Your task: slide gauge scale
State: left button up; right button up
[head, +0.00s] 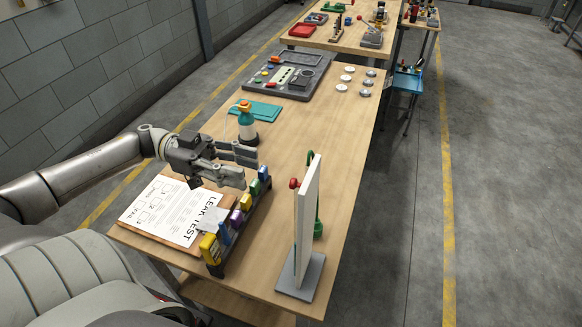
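A thin white upright panel (308,217) stands edge-on on a grey base plate (300,277) at the near right of the bench. It looks like the gauge board, but its face and any scale on it are turned out of sight. A red knob (294,184) sits at its left edge, and a green tube (318,220) shows behind its right side. My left gripper (250,170) is left of the panel, apart from it, above a row of coloured markers. Its fingers are spread and nothing shows between them. My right gripper is not in view.
A leak test clipboard (172,208) and a rack of several coloured marker-like items (238,217) lie below my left gripper. A grey tray (287,76) and several discs (348,76) are farther back. Bare wood lies right of the bottle.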

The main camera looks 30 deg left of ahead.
pick_arm(q)
jog(key=p+x, duration=0.2)
jog(key=x, duration=0.8)
jog(key=shift+s, duration=0.25)
jog(key=shift+r, duration=0.1)
jog(key=shift+c, duration=1.5)
jog(key=c, duration=0.5)
grip_shut()
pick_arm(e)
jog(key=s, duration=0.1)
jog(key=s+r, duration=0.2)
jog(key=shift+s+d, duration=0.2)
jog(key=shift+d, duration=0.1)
